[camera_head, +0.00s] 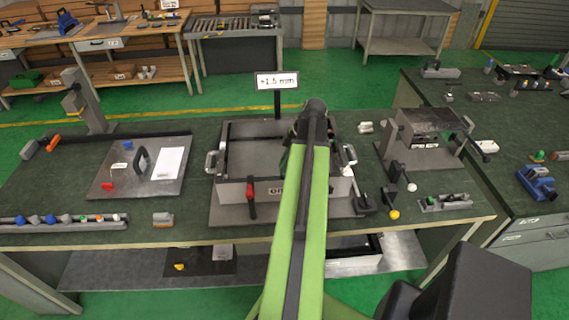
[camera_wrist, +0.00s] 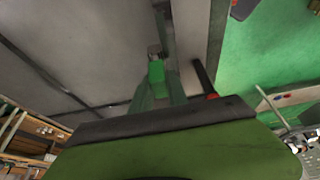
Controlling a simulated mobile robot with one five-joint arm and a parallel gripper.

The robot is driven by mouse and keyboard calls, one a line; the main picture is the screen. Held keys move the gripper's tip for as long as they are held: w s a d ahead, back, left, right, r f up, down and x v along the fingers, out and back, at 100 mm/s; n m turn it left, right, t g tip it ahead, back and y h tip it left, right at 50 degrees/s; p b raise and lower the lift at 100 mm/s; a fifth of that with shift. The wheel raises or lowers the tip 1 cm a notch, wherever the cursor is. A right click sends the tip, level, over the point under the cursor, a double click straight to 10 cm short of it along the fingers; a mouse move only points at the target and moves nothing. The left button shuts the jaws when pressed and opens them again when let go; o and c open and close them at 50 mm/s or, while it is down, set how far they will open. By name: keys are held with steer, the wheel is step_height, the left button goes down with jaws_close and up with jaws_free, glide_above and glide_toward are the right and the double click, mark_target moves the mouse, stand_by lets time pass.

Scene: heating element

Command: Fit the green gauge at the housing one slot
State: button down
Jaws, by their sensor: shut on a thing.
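The green gauge (camera_wrist: 157,72) is a small green block in the wrist view. My gripper (camera_wrist: 158,82) is shut on it, with a finger on each side. A grey surface lies around and beyond it; I cannot tell the gap to that surface. In the head view the housing (camera_head: 240,187) is a grey open box on the bench with a partly covered label on its front. My green arm reaches over its right half and hides the gripper, the gauge and part of the box. The slot itself cannot be made out.
A sign reading +1.5 mm (camera_head: 277,81) stands behind the housing. A rack of coloured pieces (camera_head: 65,221) lies at left, near a plate (camera_head: 115,181) with a paper. A grey machine (camera_head: 425,132) stands at right.

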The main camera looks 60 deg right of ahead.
steer(key=shift+f+b, duration=0.8)
steer(key=shift+f, duration=0.1)
steer(key=c, duration=1.2)
jaws_free()
steer(key=shift+r, duration=0.1)
steer(key=p+v, duration=1.6)
steer(key=v, duration=0.1)
steer(key=shift+r, duration=0.2)
steer(key=shift+s+f, duration=0.1)
